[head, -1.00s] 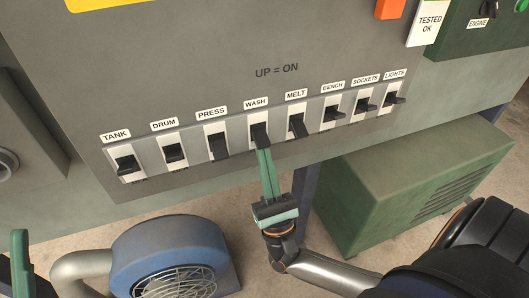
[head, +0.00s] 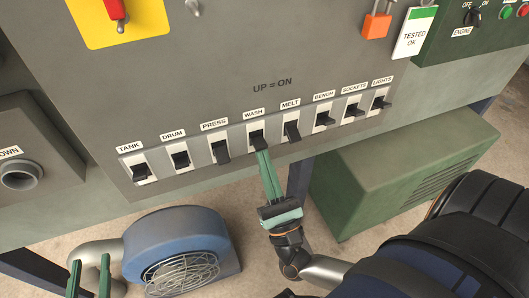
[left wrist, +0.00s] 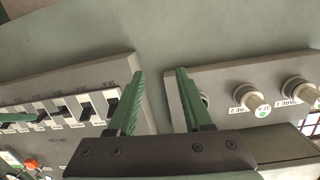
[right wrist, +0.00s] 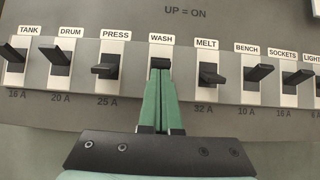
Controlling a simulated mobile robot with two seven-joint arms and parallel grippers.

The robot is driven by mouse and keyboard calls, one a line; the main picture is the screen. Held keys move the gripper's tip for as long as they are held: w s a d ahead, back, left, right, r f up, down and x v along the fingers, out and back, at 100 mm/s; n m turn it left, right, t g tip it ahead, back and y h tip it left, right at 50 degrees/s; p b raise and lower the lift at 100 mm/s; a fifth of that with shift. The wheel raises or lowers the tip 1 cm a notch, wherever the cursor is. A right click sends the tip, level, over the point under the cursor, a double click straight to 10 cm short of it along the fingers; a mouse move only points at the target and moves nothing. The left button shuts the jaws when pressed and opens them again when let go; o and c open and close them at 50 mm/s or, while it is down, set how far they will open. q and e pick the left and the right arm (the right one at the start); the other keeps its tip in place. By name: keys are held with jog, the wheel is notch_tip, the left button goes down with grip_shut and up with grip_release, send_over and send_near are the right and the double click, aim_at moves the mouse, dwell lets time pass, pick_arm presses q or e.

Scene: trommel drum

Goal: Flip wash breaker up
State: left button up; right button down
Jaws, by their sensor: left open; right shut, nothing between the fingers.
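The wash breaker (head: 257,138) is a black lever on a white plate under the WASH label, in the middle of the breaker row. It also shows in the right wrist view (right wrist: 160,63). My right gripper (head: 262,153) is shut and empty, its green fingertips right at the lower part of this lever. In the right wrist view its tips (right wrist: 160,76) cover the bottom of the lever, so its exact tilt and contact are hard to tell. My left gripper (head: 90,264) is open and empty at the lower left, well away from the wash breaker.
Press (head: 221,151) and melt (head: 292,132) breakers sit close on either side. A blue blower (head: 178,242) stands below left and a green box (head: 405,175) below right. In the left wrist view, round knobs (left wrist: 252,98) project from a panel beside my left fingers.

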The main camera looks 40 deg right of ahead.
jog(key=shift+s+r+g+p, duration=0.1)
jog(key=shift+r+g+p, duration=0.25)
jog(key=shift+p, duration=0.25)
jog(key=shift+r+g+p, duration=0.15)
jog(key=shift+g+p, duration=0.1)
jog(key=shift+p, duration=0.4)
jog(key=shift+s+g+p, duration=0.1)
jog(key=shift+g+p, duration=0.2)
jog(key=shift+p, duration=0.05)
jog(key=g+p, duration=0.1)
jog(key=p, duration=0.1)
jog(key=shift+r+y+p, duration=0.25)
jog(key=shift+y+p, duration=0.05)
jog(key=shift+y, duration=0.1)
pick_arm(q)
jog(key=s+f+n+g+y, duration=0.1)
jog(key=s+f+g, duration=0.6)
jog(key=f, duration=0.4)
jog(key=shift+s+d+f+n, duration=0.2)
jog(key=shift+d+f+n, duration=0.1)
jog(key=shift+d, duration=0.05)
pick_arm(e)
jog(key=shift+f, duration=0.15)
pick_arm(q)
jog(key=shift+s+f+b, duration=0.1)
jog(key=shift+s+b, duration=0.05)
jog(key=shift+b, duration=0.15)
pick_arm(e)
jog(key=shift+s+a+f, duration=0.1)
jog(key=shift+s+a, duration=0.05)
